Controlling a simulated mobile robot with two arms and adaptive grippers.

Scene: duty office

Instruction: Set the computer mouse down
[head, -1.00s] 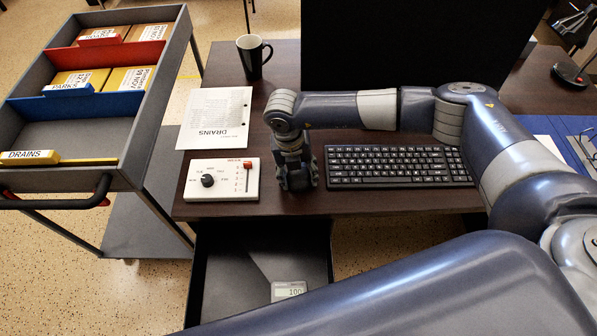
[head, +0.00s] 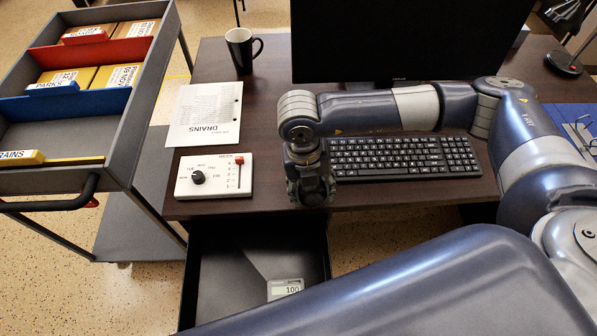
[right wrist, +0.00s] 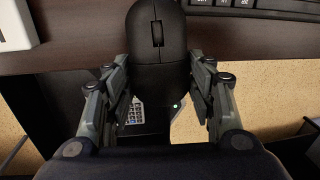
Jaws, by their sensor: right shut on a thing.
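My right gripper (head: 312,192) points down at the desk's front edge, between the control box and the keyboard. In the right wrist view its two fingers (right wrist: 158,72) are closed on the sides of a black computer mouse (right wrist: 157,45) with a scroll wheel. The mouse overlaps the desk's front edge in that view; whether it touches the desk I cannot tell. In the head view the gripper hides the mouse. The dark wooden desk (head: 400,193) is below and behind the gripper. My left gripper is not in view.
A black keyboard (head: 400,156) lies right of the gripper, a white control box (head: 213,185) left. Beyond are a paper sheet (head: 205,115), mug (head: 242,50) and monitor (head: 400,40).

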